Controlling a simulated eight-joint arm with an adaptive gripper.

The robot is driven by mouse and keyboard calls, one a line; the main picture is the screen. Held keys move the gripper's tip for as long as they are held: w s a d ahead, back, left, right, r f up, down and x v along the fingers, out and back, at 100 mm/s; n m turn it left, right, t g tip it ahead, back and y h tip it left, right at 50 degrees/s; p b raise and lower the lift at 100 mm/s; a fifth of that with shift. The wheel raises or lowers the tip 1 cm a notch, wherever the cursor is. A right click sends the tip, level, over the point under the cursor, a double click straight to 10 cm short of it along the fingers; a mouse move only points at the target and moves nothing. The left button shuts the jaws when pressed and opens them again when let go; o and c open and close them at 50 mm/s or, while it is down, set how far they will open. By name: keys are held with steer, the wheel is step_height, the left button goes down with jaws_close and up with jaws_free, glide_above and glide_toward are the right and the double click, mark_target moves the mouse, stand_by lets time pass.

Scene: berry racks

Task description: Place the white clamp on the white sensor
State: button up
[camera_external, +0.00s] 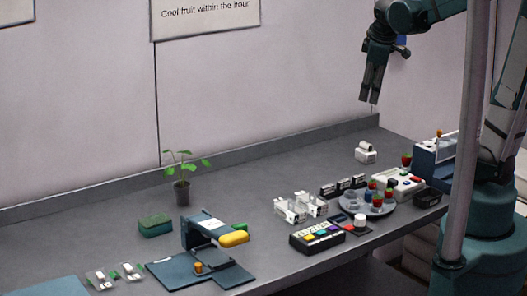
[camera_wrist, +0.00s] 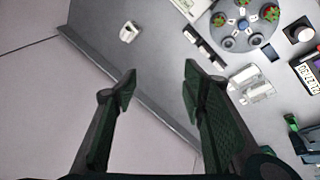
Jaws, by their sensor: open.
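A small white block-like piece (camera_external: 366,153) stands alone near the back edge of the bench; it also shows in the wrist view (camera_wrist: 129,32). Two white frame-like pieces (camera_external: 290,210) (camera_external: 311,204) stand side by side at mid-bench, and show at right in the wrist view (camera_wrist: 245,75) (camera_wrist: 258,92). I cannot tell for certain which of these white pieces is the clamp and which the sensor. My gripper (camera_external: 369,99) hangs high above the back of the bench, pointing down. In the wrist view its fingers (camera_wrist: 160,82) are wide apart with nothing between them.
A round grey plate with berries (camera_external: 351,208), a row of black clips (camera_external: 343,185) and a white device (camera_external: 398,184) crowd the right. A potted plant (camera_external: 182,192) stands left. The bench behind the white frames is clear.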

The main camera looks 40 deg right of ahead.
steer(key=s+a+m+t+y, duration=0.1)
steer(key=s+a+m, duration=0.2)
steer(key=s, duration=0.4)
steer(key=s+a+m+t+y, duration=0.1)
steer(key=s+a+m, duration=0.3)
steer(key=s, duration=0.3)
steer(key=shift+m+t, duration=0.4)
